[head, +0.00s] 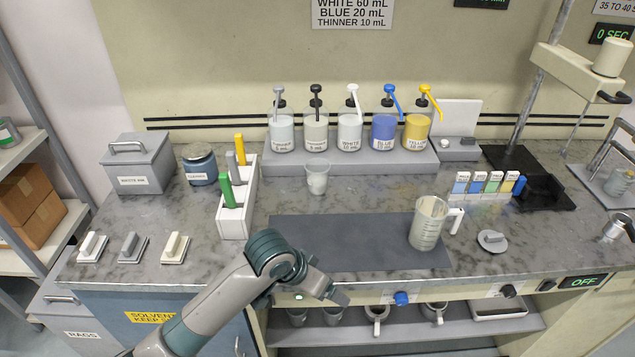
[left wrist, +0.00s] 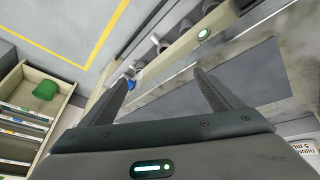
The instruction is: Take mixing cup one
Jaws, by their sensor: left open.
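Several grey cups stand on the shelf under the counter: two at the left (head: 297,317) (head: 332,316) and two with light handles, one in the middle (head: 377,314) and one further right (head: 434,312). No label shows which is mixing cup one. A translucent graduated jug (head: 428,224) with a white handle stands on the dark mat (head: 345,243), and a small clear cup (head: 317,180) stands behind the mat. My left gripper (head: 338,296) is at the counter's front edge, above the shelf cups. In the left wrist view its fingers (left wrist: 165,88) are apart and empty.
Pump bottles (head: 350,130) stand on a grey riser at the back. A white rack (head: 236,205) with coloured handles stands left of the mat. A blue knob (head: 401,298) sticks out of the front rail. An open drawer (left wrist: 35,110) shows in the left wrist view.

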